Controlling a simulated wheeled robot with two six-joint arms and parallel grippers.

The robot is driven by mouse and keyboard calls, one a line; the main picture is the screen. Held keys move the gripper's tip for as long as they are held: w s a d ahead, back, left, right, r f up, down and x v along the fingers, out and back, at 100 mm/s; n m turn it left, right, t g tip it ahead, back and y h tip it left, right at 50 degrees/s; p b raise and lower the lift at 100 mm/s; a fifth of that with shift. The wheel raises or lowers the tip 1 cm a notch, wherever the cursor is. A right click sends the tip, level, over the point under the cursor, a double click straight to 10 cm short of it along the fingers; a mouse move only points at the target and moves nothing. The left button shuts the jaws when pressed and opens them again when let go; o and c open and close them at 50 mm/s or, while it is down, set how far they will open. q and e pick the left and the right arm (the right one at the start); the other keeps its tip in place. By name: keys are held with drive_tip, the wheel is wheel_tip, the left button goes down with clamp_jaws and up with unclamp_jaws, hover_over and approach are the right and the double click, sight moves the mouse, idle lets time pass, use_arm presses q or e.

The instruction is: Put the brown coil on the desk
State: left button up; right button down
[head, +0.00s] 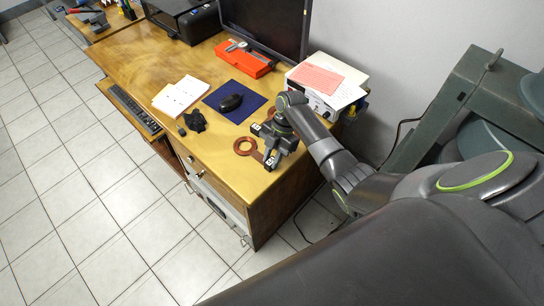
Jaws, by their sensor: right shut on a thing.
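The brown coil (238,150) is a flat, ring-shaped piece with a round hole, near the front right corner of the wooden desk (145,65). My right gripper (262,147) reaches in from the right and is shut on the coil's right side. Part of the coil is hidden by the fingers. The coil looks close over the desk top or touching it; I cannot tell which. My left gripper is not in view.
A blue mat (222,111) with a black mouse (230,103) lies left of my gripper. A small black item (195,121), white papers (179,96), a red box (243,61), a monitor (265,25) and a white device (319,98) stand around. Bare desk shows at the front.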

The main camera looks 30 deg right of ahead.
drive_tip(key=c, duration=1.2)
unclamp_jaws()
drive_tip(key=shift+f, duration=0.1)
drive_tip(key=shift+r, duration=0.25)
drive_tip(key=b+v, duration=0.1)
drive_tip(key=v, duration=1)
drive_tip(key=shift+d+r+b, duration=0.2)
drive_tip(key=shift+r+b, duration=0.1)
drive_tip(key=shift+r, duration=0.05)
